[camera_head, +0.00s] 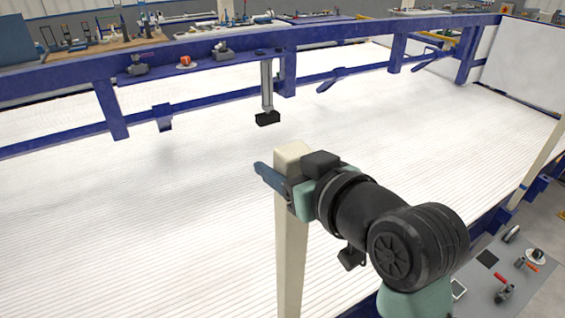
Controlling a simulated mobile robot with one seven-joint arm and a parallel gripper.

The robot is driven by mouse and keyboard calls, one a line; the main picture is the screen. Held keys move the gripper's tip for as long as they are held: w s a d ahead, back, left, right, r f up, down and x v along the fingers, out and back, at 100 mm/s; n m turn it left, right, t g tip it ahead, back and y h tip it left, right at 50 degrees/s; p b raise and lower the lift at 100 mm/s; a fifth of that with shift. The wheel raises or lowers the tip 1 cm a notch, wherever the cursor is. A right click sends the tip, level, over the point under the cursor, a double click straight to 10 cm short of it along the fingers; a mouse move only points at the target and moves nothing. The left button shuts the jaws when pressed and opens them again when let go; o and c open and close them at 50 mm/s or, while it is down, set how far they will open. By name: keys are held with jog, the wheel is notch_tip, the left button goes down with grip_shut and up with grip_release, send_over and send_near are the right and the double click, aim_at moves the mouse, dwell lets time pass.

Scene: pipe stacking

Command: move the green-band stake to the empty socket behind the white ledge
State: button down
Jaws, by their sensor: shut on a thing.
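A tall beige stake (291,240) stands close in front of me, near upright, its square top at mid-picture and its lower end out of the frame. My gripper (276,182) is shut on it just below the top; a blue finger shows at its left. I see no green band on it; that part may be hidden by my gripper or below the frame. The broad white ribbed surface (130,220) lies behind it. I cannot make out which part is the white ledge, and no empty socket can be clearly told.
A blue frame rail (200,48) with posts runs along the back. A metal post with a black foot (267,118) stands there. Another beige stake (541,160) is at the right edge. Tools lie on a grey table (480,285) at lower right.

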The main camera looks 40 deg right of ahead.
aim_at(291, 234)
dwell(0.4)
jog(key=shift+f+b, duration=0.9)
jog(key=shift+f, duration=0.2)
jog(key=shift+f+b, duration=1)
jog(key=shift+f, duration=0.25)
jog(key=shift+f+b, duration=0.95)
jog(key=shift+f, duration=0.05)
